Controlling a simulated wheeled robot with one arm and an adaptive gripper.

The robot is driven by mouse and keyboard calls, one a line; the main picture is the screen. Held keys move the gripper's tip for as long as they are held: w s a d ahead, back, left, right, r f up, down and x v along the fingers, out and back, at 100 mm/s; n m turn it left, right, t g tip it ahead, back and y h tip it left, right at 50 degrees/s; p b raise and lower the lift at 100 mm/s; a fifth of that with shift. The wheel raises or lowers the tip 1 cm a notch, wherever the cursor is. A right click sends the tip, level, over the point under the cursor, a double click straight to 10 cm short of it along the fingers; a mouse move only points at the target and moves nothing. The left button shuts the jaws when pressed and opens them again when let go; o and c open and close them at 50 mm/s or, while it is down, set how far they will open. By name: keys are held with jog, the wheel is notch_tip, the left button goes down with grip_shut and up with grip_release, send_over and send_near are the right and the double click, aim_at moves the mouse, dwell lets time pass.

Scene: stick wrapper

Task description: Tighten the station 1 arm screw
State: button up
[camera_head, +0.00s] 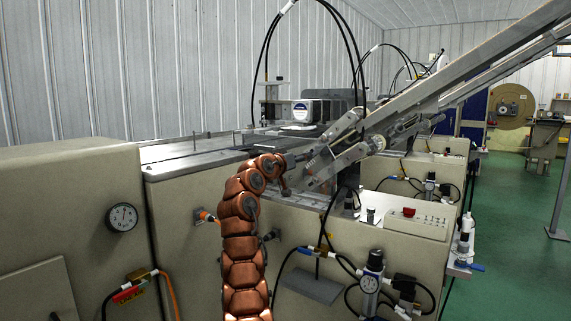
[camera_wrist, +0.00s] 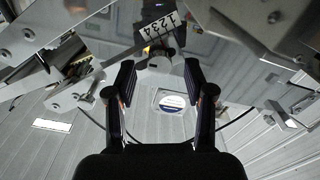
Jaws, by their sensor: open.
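My gripper (camera_wrist: 160,78) is open in the wrist view, with its two dark finger pads apart and nothing held between them. A dark, rounded knob-like screw (camera_wrist: 160,60) shows just beyond the fingertips, roughly centred in the gap. It is apart from both pads as far as I can see. Behind it is a plate marked 1 2 3 4 (camera_wrist: 160,24). In the head view my copper-coloured arm bends over the near machine, its end beside the metal arm assembly (camera_head: 345,158). The screw cannot be made out clearly there.
Metal brackets (camera_wrist: 75,85) lie close on the left of the wrist view. In the head view a long inclined rail (camera_head: 440,75) rises to the right.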

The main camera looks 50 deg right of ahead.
jog(key=a, duration=1)
jog(key=shift+s+a, duration=0.25)
jog(key=shift+a, duration=0.05)
dwell(0.6)
dwell(0.7)
